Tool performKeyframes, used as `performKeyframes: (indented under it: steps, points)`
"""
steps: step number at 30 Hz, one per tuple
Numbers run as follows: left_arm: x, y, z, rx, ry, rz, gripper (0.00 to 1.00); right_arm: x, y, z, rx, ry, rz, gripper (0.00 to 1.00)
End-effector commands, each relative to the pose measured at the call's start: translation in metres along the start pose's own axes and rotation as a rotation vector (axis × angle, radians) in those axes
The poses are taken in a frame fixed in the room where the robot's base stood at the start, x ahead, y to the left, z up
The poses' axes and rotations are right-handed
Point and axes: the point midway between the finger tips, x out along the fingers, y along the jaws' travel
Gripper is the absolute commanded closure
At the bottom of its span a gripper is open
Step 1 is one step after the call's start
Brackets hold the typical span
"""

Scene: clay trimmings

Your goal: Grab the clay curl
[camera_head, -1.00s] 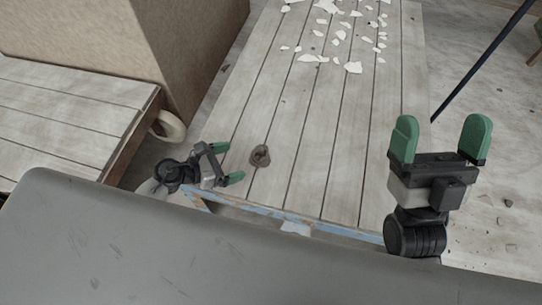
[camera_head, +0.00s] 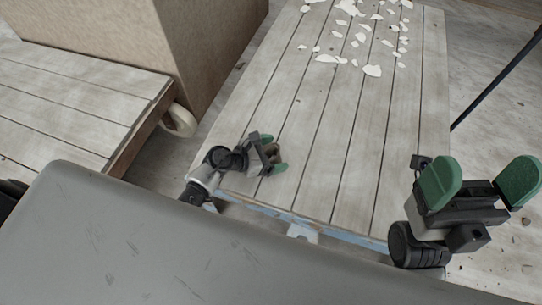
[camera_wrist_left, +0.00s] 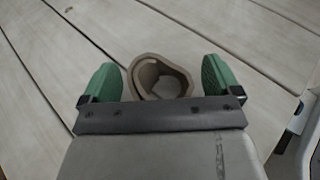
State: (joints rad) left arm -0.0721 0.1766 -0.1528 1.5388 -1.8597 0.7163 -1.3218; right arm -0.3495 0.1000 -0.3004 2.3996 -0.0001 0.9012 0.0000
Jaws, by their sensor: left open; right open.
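The clay curl (camera_wrist_left: 144,77) is a brown-grey ring-shaped strip lying on the plank table. In the head view my left gripper (camera_head: 272,154) is low over the table's near left part and mostly hides the curl. My left gripper is open. My right gripper (camera_head: 480,182) is open and empty, off the table's right side.
The plank table (camera_head: 340,150) has a blue near edge. White shards (camera_head: 372,71) lie scattered at its far end. A large tan box (camera_head: 215,50) and a low wooden platform (camera_head: 70,95) with a wheel stand to the left. The table's middle is clear.

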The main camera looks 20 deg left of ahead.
Motion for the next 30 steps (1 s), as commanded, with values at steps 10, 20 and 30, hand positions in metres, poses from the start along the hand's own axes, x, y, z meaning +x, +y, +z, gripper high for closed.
performKeyframes:
  steps: [10,20,30]
  points:
    - [0.0,0.0,0.0,0.0,0.0,0.0,0.29,0.0,0.0,0.0,0.0,-0.001,0.0,0.1]
    - [0.0,0.0,0.001,0.0,0.0,0.0,0.64,0.0,0.0,0.0,0.0,-0.002,0.0,0.1]
    - [-0.006,0.001,0.014,0.002,0.001,0.0,0.65,0.01,0.0,-0.002,0.0,-0.002,0.0,0.1]
